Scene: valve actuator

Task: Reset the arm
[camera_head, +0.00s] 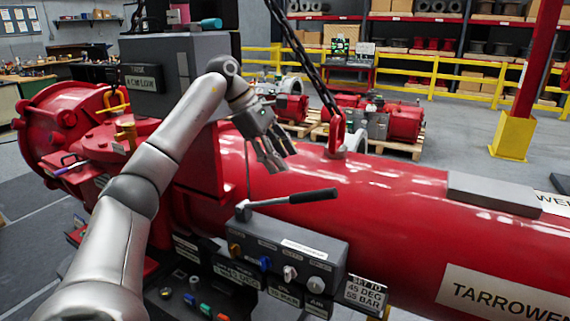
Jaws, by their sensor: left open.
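My left gripper (272,160) is open and empty. It hangs in front of the red cylinder of the valve actuator (400,205), above a grey control box (300,255). A lever with a black handle (300,197) sticks out to the right from the top of this box, below my gripper and apart from it. The lever is nearly level, its handle end slightly higher. My left arm comes in from the lower left and covers part of the actuator. My right gripper is not in view.
A dark chain (305,65) runs down to a red hook (337,128) on top of the cylinder, right of my gripper. A grey housing (175,75) stands behind my arm. Yellow railings (440,75) and a red post (535,60) stand at the back.

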